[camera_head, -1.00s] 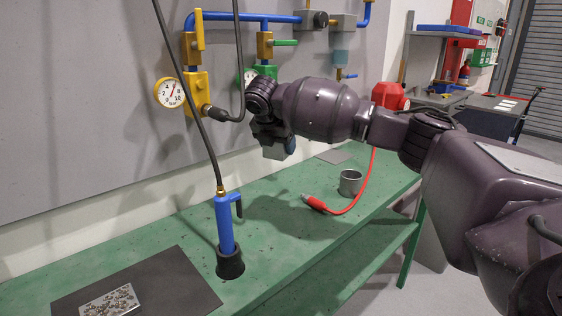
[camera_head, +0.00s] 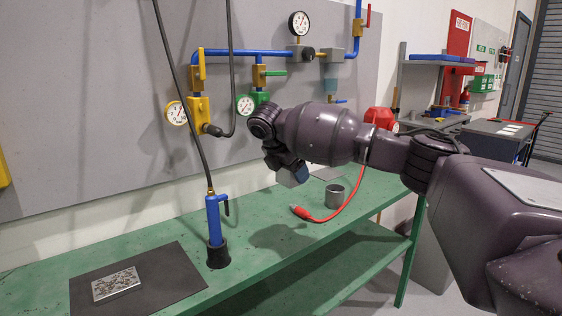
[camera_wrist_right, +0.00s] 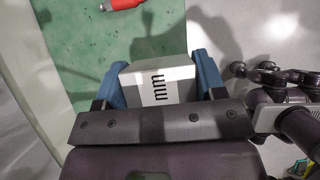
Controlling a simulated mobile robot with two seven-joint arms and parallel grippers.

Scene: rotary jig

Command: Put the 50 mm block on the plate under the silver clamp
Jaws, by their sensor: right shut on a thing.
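My right gripper (camera_head: 292,174) hangs above the green bench in the head view, its fingers pointing down. In the right wrist view my right gripper (camera_wrist_right: 160,80) is shut on a pale block (camera_wrist_right: 158,88), held between two blue fingers. The block's face shows dark "mm" lettering; its number cannot be read. The bench top lies below the block, with a gap between. The silver clamp and its plate are not recognisable in these views. My left gripper is not in view.
On the bench (camera_head: 170,228) stand a blue tool in a black holder (camera_head: 218,255), a grey cup (camera_head: 334,196) and a red-ended hose (camera_head: 301,212). A dark mat (camera_head: 170,285) with a speckled metal piece (camera_head: 116,284) lies at left. Pipes and gauges line the wall panel.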

